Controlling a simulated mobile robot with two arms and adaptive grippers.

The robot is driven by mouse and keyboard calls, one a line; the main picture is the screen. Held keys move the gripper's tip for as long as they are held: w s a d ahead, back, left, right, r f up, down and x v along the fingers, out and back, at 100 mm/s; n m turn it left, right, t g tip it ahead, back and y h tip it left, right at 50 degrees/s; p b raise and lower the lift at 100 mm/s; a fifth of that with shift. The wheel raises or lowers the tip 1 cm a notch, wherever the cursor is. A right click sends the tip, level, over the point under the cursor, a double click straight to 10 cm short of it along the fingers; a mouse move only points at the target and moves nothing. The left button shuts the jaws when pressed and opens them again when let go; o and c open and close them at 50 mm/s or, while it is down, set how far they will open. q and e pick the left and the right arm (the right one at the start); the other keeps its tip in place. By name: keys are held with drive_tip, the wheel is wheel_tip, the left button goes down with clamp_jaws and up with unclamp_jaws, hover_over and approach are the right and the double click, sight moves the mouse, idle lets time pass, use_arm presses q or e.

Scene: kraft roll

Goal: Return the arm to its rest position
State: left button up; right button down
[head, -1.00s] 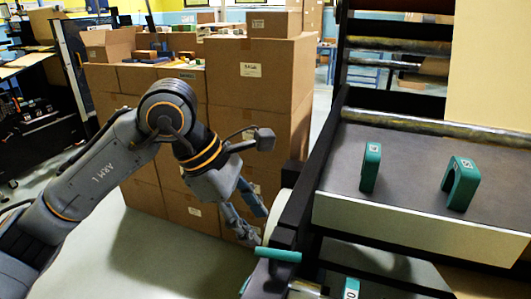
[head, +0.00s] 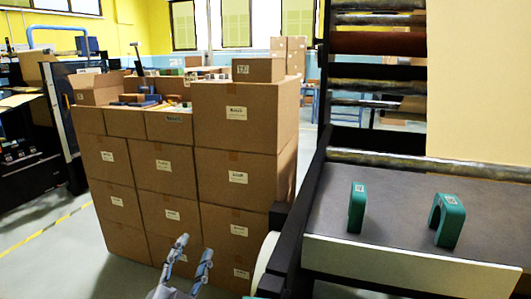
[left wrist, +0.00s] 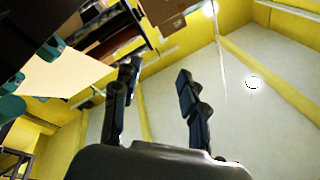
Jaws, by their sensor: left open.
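My left gripper (head: 190,262) shows at the bottom of the head view, with its two fingers pointing up and apart. It is open and empty, in front of the stacked cardboard boxes. In the left wrist view its two dark fingers (left wrist: 157,95) stand apart with nothing between them, against the wall and ceiling. The rest of my left arm is below the head view's edge. My right gripper is not in view.
Stacked cardboard boxes (head: 235,165) stand behind the gripper. At right is a roller machine with a dark table (head: 400,205). On it stand a teal block (head: 357,207) and a teal hook-shaped piece (head: 448,218). Floor at left (head: 60,265) is clear.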

use_arm(q)
drive_tip(key=s+a+f+n+g+y, duration=0.2)
drive_tip(key=f+g, duration=0.1)
drive_tip(key=f, duration=0.4)
drive_tip(key=s+a+f+n+g+y, duration=0.1)
drive_tip(key=s+a+f+n+g, duration=0.1)
drive_tip(key=f, duration=0.4)
drive_tip(key=s+a+f+n+g, duration=0.1)
drive_tip(key=s+f+n+g, duration=0.1)
drive_tip(key=s+f+g, duration=0.6)
drive_tip(key=s+a+f+n+g, duration=0.2)
drive_tip(key=s+f+g, duration=0.2)
drive_tip(key=s+f, duration=0.8)
wheel_tip(320, 180, down, 20)
drive_tip(key=s+p, duration=0.1)
drive_tip(key=s, duration=0.2)
drive_tip(key=s+a+f+g+p, duration=0.1)
drive_tip(key=s+a+f+g, duration=0.1)
drive_tip(key=s+f, duration=1.5)
drive_tip(key=shift+s+a+f+p, duration=0.2)
drive_tip(key=shift+f+p, duration=0.1)
drive_tip(key=shift+p, duration=0.1)
drive_tip(key=shift+c, duration=0.6)
drive_tip(key=shift+w, duration=0.15)
